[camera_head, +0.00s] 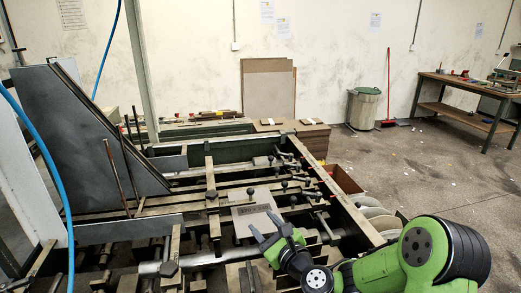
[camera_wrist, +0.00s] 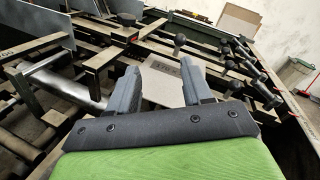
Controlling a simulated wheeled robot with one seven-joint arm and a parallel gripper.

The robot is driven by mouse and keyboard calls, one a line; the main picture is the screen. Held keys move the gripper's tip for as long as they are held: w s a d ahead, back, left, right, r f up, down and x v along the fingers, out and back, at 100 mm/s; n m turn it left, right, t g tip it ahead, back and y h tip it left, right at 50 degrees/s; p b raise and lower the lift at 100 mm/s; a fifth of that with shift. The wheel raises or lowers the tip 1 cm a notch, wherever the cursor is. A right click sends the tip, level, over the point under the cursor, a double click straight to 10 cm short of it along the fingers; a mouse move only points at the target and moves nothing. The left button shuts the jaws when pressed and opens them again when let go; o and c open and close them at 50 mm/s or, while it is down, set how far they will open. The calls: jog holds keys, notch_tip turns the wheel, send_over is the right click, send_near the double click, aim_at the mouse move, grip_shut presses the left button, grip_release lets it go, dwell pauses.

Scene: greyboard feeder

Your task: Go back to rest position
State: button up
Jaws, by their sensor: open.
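My gripper (camera_head: 264,227) is at the end of my green and black arm, over the front right part of the feeder machine (camera_head: 186,161). In the wrist view my gripper (camera_wrist: 158,80) shows two grey fingers spread apart with nothing between them. A light grey board with printed marks (camera_head: 256,209) lies on the feeder's bars just behind the fingers. The board also shows in the wrist view (camera_wrist: 160,88), between and beyond the fingers, partly hidden by them. I cannot tell the exact gap between fingers and board.
The feeder has many rails, rods and knobs close around my gripper. Large boards (camera_head: 268,92) lean on the back wall. A grey bin (camera_head: 363,109) and red broom (camera_head: 388,90) stand behind right. A workbench (camera_head: 470,92) is at far right. The floor (camera_head: 430,160) between is mostly clear.

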jog(key=s+a+n+g, duration=0.1)
jog(key=n, duration=0.2)
jog(key=s+a+r+n+g, duration=0.1)
jog(key=s+a+n, duration=0.1)
jog(key=n, duration=0.1)
jog(key=s+a+n+g+y, duration=0.1)
jog(key=s+n+g, duration=0.1)
jog(key=n, duration=0.2)
jog(key=shift+s+a+r+p, duration=0.15)
jog(key=shift+s+r+p, duration=0.1)
jog(key=shift+r+p, duration=0.1)
jog(key=s+d+r+n+g+h, duration=0.2)
jog(key=s+d+n, duration=0.3)
jog(key=s, duration=0.4)
jog(key=s+d+r+n+g+h+p, duration=0.1)
jog(key=s+d+n+h, duration=0.3)
jog(key=s, duration=0.4)
jog(key=s+d+r+n+g+h+p, duration=0.1)
jog(key=s+d+r+n+g+h, duration=0.1)
jog(key=s+d+n, duration=0.4)
jog(key=s+d+h, duration=0.1)
jog(key=s, duration=0.2)
jog(key=shift+s+d+r+n+g+h, duration=0.3)
jog(key=shift+d+g, duration=0.1)
